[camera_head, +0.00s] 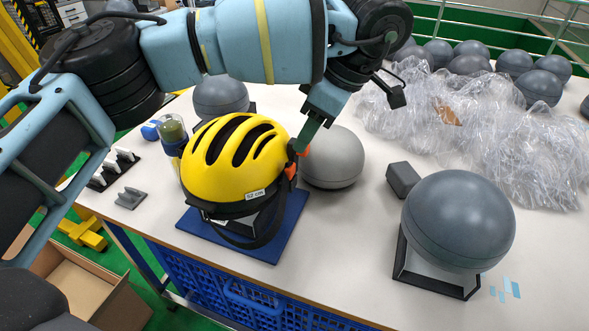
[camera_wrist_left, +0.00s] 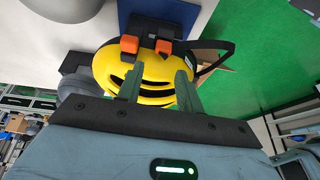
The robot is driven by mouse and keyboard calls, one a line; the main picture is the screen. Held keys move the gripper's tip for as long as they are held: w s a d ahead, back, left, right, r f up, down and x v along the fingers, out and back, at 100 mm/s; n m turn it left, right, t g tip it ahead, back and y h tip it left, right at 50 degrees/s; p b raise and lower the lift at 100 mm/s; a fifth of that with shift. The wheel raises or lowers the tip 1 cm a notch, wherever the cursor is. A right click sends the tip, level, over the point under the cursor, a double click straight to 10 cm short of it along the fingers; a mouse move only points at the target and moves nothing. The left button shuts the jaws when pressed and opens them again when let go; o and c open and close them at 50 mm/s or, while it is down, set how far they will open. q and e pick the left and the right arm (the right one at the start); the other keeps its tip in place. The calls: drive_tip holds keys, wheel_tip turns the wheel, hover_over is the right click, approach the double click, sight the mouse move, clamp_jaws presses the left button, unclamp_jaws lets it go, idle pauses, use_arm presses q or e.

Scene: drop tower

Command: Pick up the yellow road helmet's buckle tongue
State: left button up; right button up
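The yellow road helmet (camera_head: 228,160), with black vents and a size label, sits on a stand over a blue mat (camera_head: 285,225). Two orange buckle parts show at its right side in the head view, an upper one (camera_head: 303,151) and a lower one (camera_head: 290,171). In the left wrist view they sit side by side, left (camera_wrist_left: 130,44) and right (camera_wrist_left: 164,47); I cannot tell which is the tongue. My left gripper (camera_wrist_left: 157,66) is open, its fingertips close to the orange parts, with neither visibly clamped. It comes down beside the helmet in the head view (camera_head: 301,143). My right gripper is not seen.
A light grey ball (camera_head: 333,158) stands just behind the left gripper. A dark grey ball (camera_head: 458,220) on a stand and a grey block (camera_head: 402,179) are to the right. Clear plastic wrap (camera_head: 480,125) covers the back right. A dark strap (camera_head: 262,236) hangs under the helmet.

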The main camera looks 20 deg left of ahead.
sight(290, 166)
use_arm(q)
drive_tip(key=shift+s+x, duration=0.2)
drive_tip(key=shift+x, duration=3.75)
drive_tip(key=shift+d, duration=0.1)
drive_tip(key=c, duration=0.5)
